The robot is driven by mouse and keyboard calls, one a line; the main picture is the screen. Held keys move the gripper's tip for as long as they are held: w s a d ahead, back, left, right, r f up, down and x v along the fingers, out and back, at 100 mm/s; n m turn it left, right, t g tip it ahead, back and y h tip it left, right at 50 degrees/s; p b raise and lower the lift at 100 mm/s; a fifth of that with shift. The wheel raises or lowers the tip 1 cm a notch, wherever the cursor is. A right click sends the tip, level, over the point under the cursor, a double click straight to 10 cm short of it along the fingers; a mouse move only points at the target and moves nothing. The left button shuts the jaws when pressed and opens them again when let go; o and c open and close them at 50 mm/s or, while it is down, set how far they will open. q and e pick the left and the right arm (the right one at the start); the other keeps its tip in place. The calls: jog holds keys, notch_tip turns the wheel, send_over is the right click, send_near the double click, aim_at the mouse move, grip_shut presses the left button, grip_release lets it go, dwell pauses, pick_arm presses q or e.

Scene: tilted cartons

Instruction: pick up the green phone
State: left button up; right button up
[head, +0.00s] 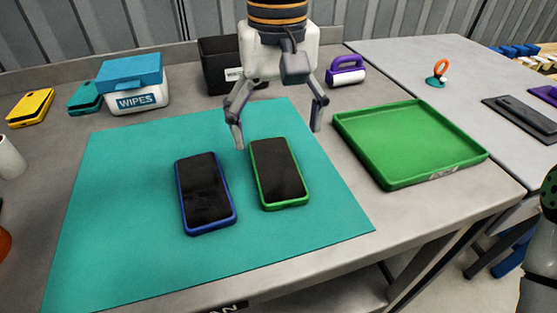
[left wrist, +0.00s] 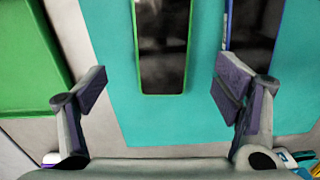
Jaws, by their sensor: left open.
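The green phone (head: 279,173) has a green case and a dark screen. It lies flat on the teal mat (head: 130,240), to the right of the blue phone (head: 205,194). My left gripper (head: 277,140) is open and empty, above the far end of the green phone. In the left wrist view the green phone (left wrist: 162,45) shows between the two spread fingers of the gripper (left wrist: 162,88), beyond their tips. Part of the blue phone (left wrist: 250,35) shows behind the right finger there. My right gripper is not in view.
A green tray (head: 397,182) stands right of the mat. Behind are a wipes box (head: 133,85), a black bin (head: 217,60) and a purple-handled item (head: 346,72). The front of the mat is clear.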

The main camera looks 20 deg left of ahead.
aim_at(276, 166)
pick_arm(q)
jog(key=f, duration=0.6)
jog(key=shift+s+a, duration=0.15)
jog(key=shift+s, duration=0.1)
jog(key=shift+w+f, duration=0.15)
jog(key=shift+f, duration=0.15)
jog(key=shift+r, duration=0.1)
jog(key=c, duration=1.4)
